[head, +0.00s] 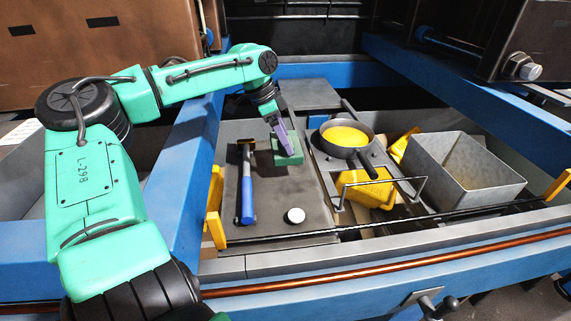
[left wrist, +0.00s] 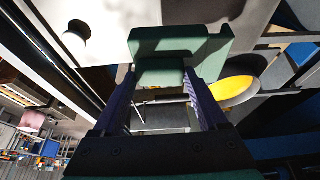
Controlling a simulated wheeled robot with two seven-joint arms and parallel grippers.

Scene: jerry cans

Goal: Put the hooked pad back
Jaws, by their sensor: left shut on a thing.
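The hooked pad (head: 288,151) is a dark green piece at the far part of the grey panel, right of the hammer. In the left wrist view the green pad (left wrist: 180,45) fills the space between the fingers, with a wider part beyond the fingertips. My left gripper (head: 284,142) reaches down from above and is shut on the pad; its purple fingers (left wrist: 163,90) lie along both sides of it. Whether the pad touches the panel is unclear. My right gripper is not in view.
A blue-handled hammer (head: 248,185) lies left of the pad, and a white round knob (head: 295,215) sits nearer. A pan with yellow contents (head: 345,136), a yellow jerry can (head: 365,189) and an open grey metal box (head: 465,168) stand to the right. Blue beams (head: 185,185) flank the area.

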